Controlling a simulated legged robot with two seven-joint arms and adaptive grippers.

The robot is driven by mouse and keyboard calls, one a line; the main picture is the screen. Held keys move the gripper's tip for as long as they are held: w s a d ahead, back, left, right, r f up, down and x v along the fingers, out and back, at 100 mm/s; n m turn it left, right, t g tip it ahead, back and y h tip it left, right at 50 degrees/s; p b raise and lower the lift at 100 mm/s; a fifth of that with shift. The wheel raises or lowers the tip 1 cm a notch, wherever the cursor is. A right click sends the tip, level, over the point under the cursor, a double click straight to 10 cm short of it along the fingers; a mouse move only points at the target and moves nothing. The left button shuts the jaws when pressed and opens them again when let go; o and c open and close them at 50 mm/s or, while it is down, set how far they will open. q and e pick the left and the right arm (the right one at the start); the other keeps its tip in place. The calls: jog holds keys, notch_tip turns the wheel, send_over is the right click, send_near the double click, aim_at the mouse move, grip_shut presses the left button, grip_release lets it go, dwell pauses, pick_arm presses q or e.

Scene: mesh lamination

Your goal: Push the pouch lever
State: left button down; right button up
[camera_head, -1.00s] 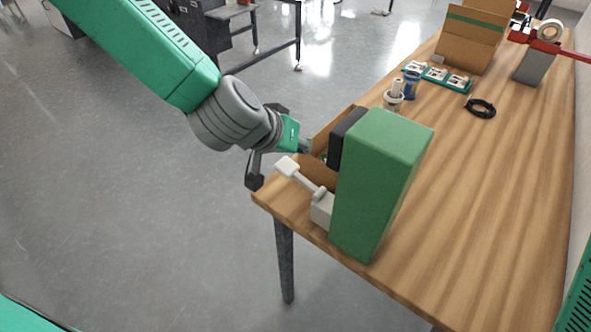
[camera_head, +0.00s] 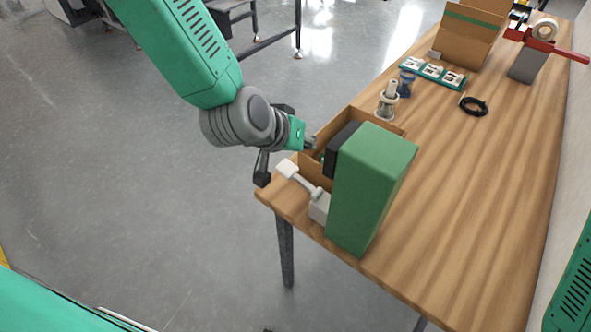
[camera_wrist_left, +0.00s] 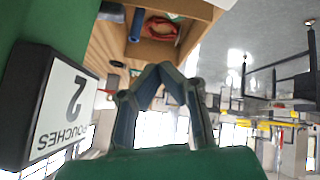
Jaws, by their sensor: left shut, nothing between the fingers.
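The pouch dispenser is a tall green box (camera_head: 370,190) at the near left corner of the table. Its pouch lever (camera_head: 288,169) is a pale arm with a flat white paddle, sticking out to the left from a light grey block. In the wrist view, a framed sign (camera_wrist_left: 62,108) on the dispenser reads "2 POUCHES" upside down. My left gripper (camera_head: 310,143) is shut and empty, above and just behind the paddle; it also shows in the wrist view (camera_wrist_left: 160,68). The lever is not identifiable in the wrist view, and I cannot tell whether the gripper touches it.
An open cardboard bin (camera_head: 393,128) stands behind the dispenser. Farther back are a clear cup (camera_head: 387,103), a blue cup (camera_head: 406,85), a teal tray (camera_head: 433,73), a black cable coil (camera_head: 473,105), a cardboard box (camera_head: 466,45) and a tape dispenser (camera_head: 538,42). The table's right side is mostly clear.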

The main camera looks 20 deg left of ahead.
pick_arm(q)
jog(key=b, duration=0.7)
send_over(296, 176)
jog(key=f, duration=0.7)
jog(key=shift+s+d+f, duration=0.1)
jog(key=shift+d, duration=0.25)
jog(key=shift+a+f, duration=0.2)
jog(key=shift+f, duration=0.45)
jog(key=shift+f, duration=0.1)
jog(key=shift+a+f+b, duration=0.1)
jog(key=shift+f+b, duration=0.15)
jog(key=shift+b, duration=0.05)
